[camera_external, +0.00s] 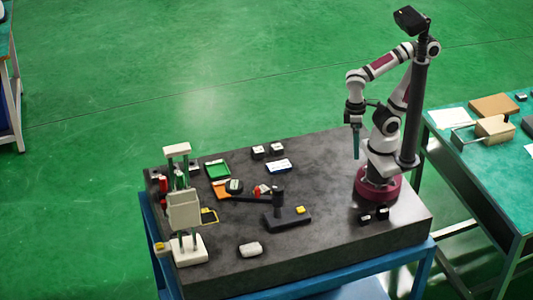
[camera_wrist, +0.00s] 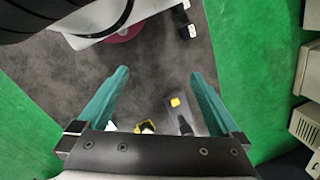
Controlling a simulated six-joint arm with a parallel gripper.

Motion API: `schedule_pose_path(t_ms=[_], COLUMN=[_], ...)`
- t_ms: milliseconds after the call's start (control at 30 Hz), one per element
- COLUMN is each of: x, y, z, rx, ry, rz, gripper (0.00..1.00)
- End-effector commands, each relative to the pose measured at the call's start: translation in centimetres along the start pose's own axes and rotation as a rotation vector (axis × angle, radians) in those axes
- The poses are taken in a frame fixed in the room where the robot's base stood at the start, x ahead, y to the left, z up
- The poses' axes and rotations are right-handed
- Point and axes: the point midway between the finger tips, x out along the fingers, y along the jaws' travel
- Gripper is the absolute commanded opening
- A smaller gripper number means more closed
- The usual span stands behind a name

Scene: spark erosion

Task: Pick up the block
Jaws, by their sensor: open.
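A small yellow block (camera_external: 300,210) sits on a dark base plate (camera_external: 285,222) that also carries an upright post with a horizontal arm. The yellow block also shows in the wrist view (camera_wrist: 175,101), between and below my teal fingers. I cannot tell for sure that this is the block the task names. My gripper (camera_external: 356,156) points down high over the right part of the dark table, well to the right of and above the yellow block. In the wrist view the fingers (camera_wrist: 159,73) are spread wide with nothing between them.
The dark table (camera_external: 330,160) bears a white-and-green machine (camera_external: 184,210) at left, a green tray (camera_external: 217,169), an orange item (camera_external: 221,190), a white rounded piece (camera_external: 251,249) and small black-and-white items (camera_external: 267,151).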

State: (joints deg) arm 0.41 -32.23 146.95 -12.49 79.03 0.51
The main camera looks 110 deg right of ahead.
Motion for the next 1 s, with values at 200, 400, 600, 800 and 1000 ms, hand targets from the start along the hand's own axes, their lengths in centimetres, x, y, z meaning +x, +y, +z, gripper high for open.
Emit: schedule_pose_path(t_ms=[200, 400, 600, 800, 1000], x=[0.0, -0.1, 1.7, 4.9, 10.5], y=[0.0, 0.0, -1.9, -1.3, 9.0], z=[-0.1, -0.1, -1.6, -12.6, -21.1], rx=[0.003, 0.005, 0.297, 1.045, 1.695], ry=[0.0, -0.001, -0.239, -0.518, -0.476], rz=[0.0, 0.0, -0.152, -0.712, -1.186], gripper=[0.85, 0.85, 0.85, 0.85, 0.85])
